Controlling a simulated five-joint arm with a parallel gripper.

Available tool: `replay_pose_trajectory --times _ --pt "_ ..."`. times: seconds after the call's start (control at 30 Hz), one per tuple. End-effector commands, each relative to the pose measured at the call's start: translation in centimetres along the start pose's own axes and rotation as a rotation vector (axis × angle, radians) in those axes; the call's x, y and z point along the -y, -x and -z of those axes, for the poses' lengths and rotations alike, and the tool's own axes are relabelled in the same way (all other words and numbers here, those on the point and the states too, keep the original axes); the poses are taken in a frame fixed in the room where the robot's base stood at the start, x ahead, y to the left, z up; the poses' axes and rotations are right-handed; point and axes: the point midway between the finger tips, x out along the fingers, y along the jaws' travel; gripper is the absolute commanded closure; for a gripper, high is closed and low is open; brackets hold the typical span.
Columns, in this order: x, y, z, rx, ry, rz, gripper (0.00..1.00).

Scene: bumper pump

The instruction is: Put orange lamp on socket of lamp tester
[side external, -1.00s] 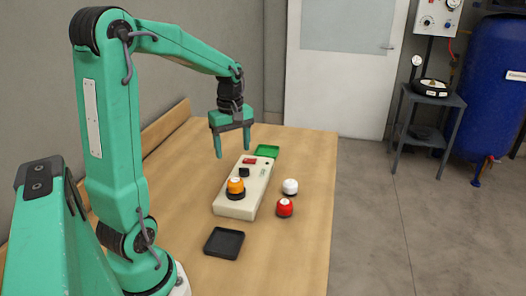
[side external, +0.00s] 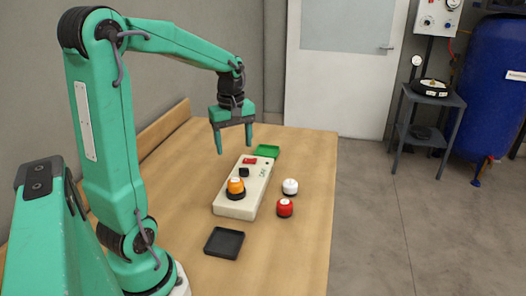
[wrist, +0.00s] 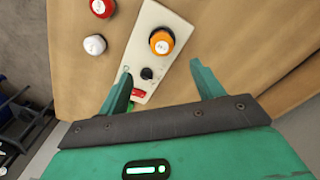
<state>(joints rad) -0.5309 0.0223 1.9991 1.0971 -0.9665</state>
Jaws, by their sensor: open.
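The orange lamp (side external: 236,186) stands upright on the dark round socket (side external: 235,195) at the near end of the cream lamp tester (side external: 249,208). In the wrist view the orange lamp (wrist: 161,41) shows from above, and its black base ring surrounds it on the lamp tester (wrist: 149,17). My gripper (side external: 234,148) is open and empty, above the far end of the tester and apart from the lamp. Its two fingers (wrist: 160,72) are spread in the wrist view. The seating under the lamp is hidden.
A white lamp (side external: 290,187) and a red lamp (side external: 285,207) stand on the table right of the tester. A black tray (side external: 224,255) lies in front, and a green tray (side external: 267,148) lies behind. Bare tabletop (side external: 300,250) is clear at the front right.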

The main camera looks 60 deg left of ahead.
Motion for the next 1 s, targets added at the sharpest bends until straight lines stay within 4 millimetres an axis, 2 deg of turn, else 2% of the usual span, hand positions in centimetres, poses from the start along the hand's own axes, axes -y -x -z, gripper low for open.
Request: replay_pose_trajectory --times 0.23,0.5,0.8,1.0 --pt "0.3 2.1 -4.4 -0.053 -0.279 -0.075 0.33" --pt "2.1 4.1 -10.3 -0.143 -0.697 -0.178 0.33" --pt "5.0 4.9 -15.8 -0.266 -1.151 -0.289 0.33" --pt "6.5 4.8 -18.0 -0.339 -1.373 -0.342 0.33"
